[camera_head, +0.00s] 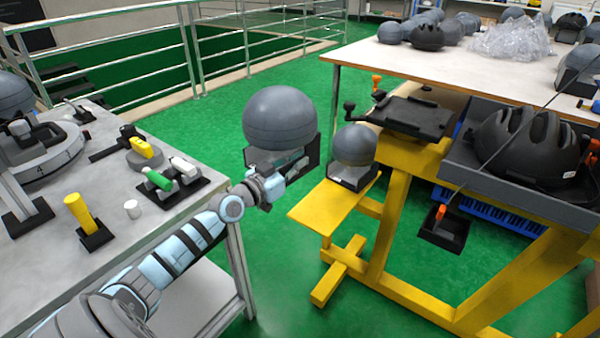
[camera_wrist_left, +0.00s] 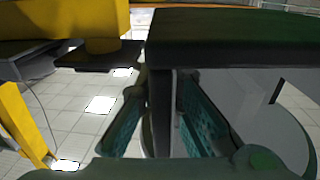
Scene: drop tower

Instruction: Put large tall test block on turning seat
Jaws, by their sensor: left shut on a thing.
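A large dark grey domed test block (camera_head: 279,112) with a black frame at its base is held in the air between the left table and the yellow stand. My left gripper (camera_head: 270,184) is shut on its base frame, below the dome. In the left wrist view the teal-padded fingers (camera_wrist_left: 165,118) close around a dark upright part of the frame, and a dark flat edge (camera_wrist_left: 230,25) fills the top. A round marked turntable (camera_head: 48,158), which may be the turning seat, is on the left table. My right gripper is out of view.
A smaller grey dome (camera_head: 354,143) stands on the yellow shelf (camera_head: 312,208), close right of the held block. A black plate (camera_head: 413,114) and a tray with a black helmet (camera_head: 530,145) are on the yellow stand. Small yellow, green and white-handled tools (camera_head: 158,180) crowd the left table.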

